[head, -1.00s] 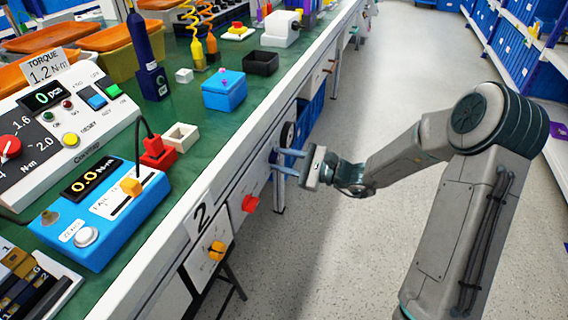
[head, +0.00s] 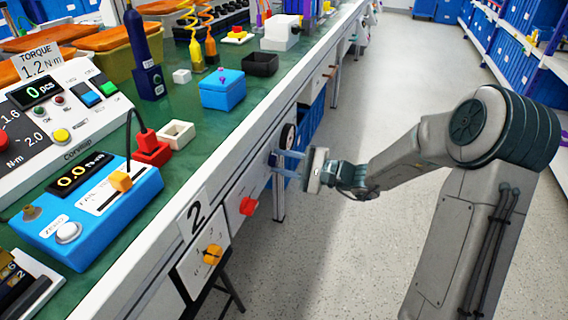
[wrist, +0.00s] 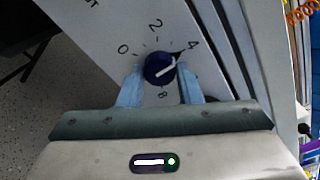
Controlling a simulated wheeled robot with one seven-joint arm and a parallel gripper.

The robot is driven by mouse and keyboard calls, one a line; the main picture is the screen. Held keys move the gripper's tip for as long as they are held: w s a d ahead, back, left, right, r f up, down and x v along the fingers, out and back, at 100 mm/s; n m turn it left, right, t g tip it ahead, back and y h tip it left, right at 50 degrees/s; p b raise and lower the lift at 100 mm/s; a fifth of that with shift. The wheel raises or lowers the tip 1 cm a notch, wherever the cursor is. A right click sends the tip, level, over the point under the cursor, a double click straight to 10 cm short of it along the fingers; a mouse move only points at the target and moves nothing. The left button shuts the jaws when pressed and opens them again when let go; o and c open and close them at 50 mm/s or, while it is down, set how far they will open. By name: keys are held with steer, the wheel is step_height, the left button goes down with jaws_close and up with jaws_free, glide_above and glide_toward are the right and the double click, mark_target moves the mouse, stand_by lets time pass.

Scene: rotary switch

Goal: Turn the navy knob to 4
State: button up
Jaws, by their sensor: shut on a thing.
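The navy knob (wrist: 154,69) is on a pale panel in the wrist view, with a white pointer line. The line points up and right, towards the printed 4 (wrist: 193,44) but a little below it. The 0, 2 and 8 are also readable around it. The two blue fingers of my gripper (wrist: 160,82) stand on either side of the knob and are shut on it. In the head view my gripper (head: 282,163) reaches left to the bench's front panel, and the knob there is mostly hidden by the fingers.
The bench top (head: 205,130) holds boxes and devices. The aisle floor (head: 400,90) is clear.

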steer(key=o, duration=1)
steer(key=shift+c, duration=0.2)
steer(key=shift+d, duration=0.1)
steer(key=p+v, duration=0.4)
steer(key=v, duration=0.9)
steer(key=shift+s+d, duration=0.15)
steer(key=shift+d, duration=0.2)
